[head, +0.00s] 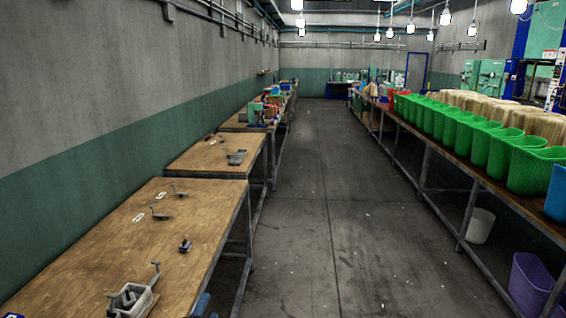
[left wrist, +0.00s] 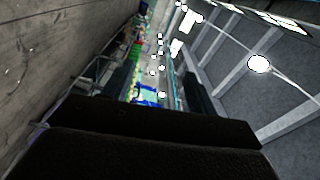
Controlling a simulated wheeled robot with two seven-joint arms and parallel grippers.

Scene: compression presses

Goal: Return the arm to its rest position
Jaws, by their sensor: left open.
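The task's object is my own arm; no arm shows clearly in the head view. In the left wrist view my left gripper (left wrist: 158,85) shows as two dark fingers set apart, with a wide dark body below them. It is open, and nothing shows between the fingers but the distant room. My right gripper is in neither view.
A long table on the right carries green bins (head: 535,172). A white bucket (head: 481,226) and purple bin (head: 530,285) stand below it. The aisle floor (head: 310,220) is clear.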

